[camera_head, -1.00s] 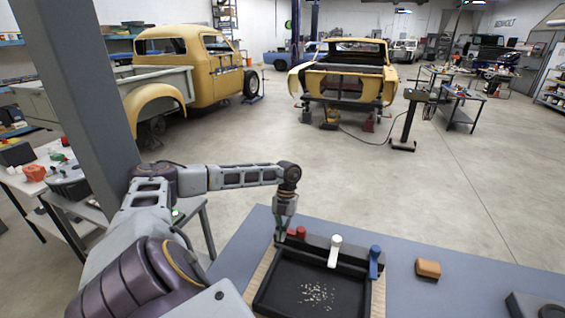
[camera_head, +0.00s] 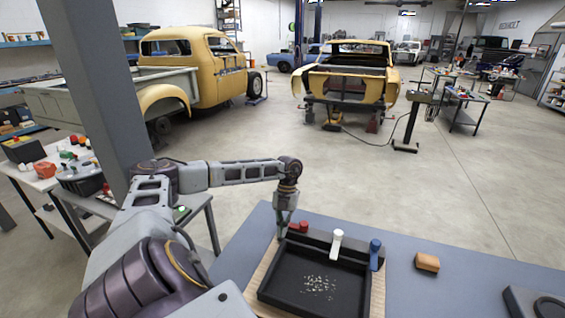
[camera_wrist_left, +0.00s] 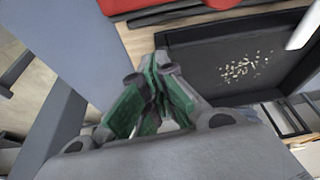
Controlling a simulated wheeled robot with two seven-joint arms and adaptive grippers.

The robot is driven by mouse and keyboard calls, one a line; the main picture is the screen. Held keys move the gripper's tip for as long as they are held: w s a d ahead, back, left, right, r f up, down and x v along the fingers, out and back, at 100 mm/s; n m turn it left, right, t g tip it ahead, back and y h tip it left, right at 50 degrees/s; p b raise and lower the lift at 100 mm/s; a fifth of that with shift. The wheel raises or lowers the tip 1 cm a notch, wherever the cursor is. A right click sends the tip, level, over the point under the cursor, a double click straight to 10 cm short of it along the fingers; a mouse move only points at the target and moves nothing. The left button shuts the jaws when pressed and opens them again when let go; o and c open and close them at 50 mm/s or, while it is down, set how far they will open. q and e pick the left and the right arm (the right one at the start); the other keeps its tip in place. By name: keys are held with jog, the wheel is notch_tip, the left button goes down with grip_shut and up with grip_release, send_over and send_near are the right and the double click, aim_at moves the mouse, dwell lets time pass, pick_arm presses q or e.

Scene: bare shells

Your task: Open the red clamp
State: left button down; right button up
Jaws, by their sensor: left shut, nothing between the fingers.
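The black tray (camera_head: 268,284) sits on a wooden board on the table and has a row of clamps along its far edge. The red clamp (camera_head: 299,227) is at the left end; its lever looks low, not standing up like the white one. In the left wrist view the red clamp (camera_wrist_left: 165,5) is a red strip cut off by the top edge. My left gripper (camera_head: 280,234) points down just left of the red clamp. In the wrist view its green-padded fingers (camera_wrist_left: 155,72) are together and empty, apart from the red part. My right gripper is not in view.
A white clamp (camera_head: 336,244) stands upright mid-edge and a blue clamp (camera_head: 376,254) is at the right. Pale crumbs (camera_head: 318,285) lie in the tray. An orange-brown block (camera_head: 427,262) lies on the grey table (camera_head: 465,285), with a dark object (camera_head: 535,303) farther right.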

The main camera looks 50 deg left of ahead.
pick_arm(q)
jog(key=b+v, duration=0.1)
jog(key=v, duration=0.7)
jog(key=shift+d+f, duration=0.1)
dwell(0.7)
